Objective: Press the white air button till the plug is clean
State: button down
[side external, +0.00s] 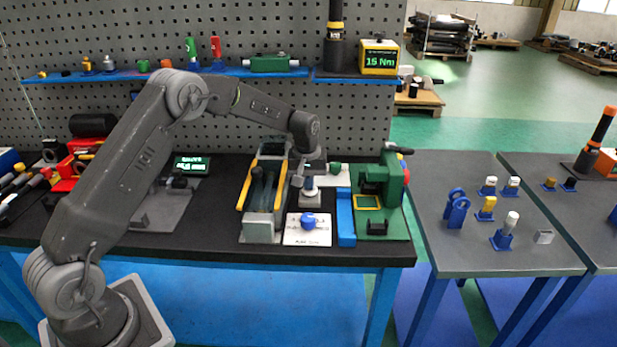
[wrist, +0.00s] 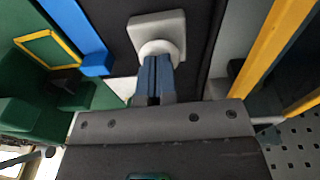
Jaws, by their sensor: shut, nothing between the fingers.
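The white air button (wrist: 158,48) is a round white cap on a pale grey block (wrist: 160,26) in the wrist view. In the side view the block (side external: 309,200) stands on the dark bench mat. My gripper (wrist: 154,58) is shut and empty, its two blue fingers together and pointing at the button. Their tips overlap the cap's near edge; I cannot tell whether they press it. In the side view my gripper (side external: 309,184) is directly above the block. A blue knob-like piece (side external: 309,220) sits on a white printed card; I cannot tell whether it is the plug.
A fixture with yellow rails (side external: 250,186) stands close to the left of my gripper. A blue bar (side external: 345,217) and a green press-like fixture (side external: 383,185) stand to the right. A small green-topped piece (side external: 335,168) is behind. A side table (side external: 460,245) holds several small parts.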

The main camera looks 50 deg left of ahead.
jog(key=shift+s+f, duration=0.15)
jog(key=shift+f, duration=1.1)
notch_tip(320, 180, up, 16)
jog(key=shift+s+d+f, duration=0.2)
jog(key=shift+s, duration=0.1)
dwell(0.3)
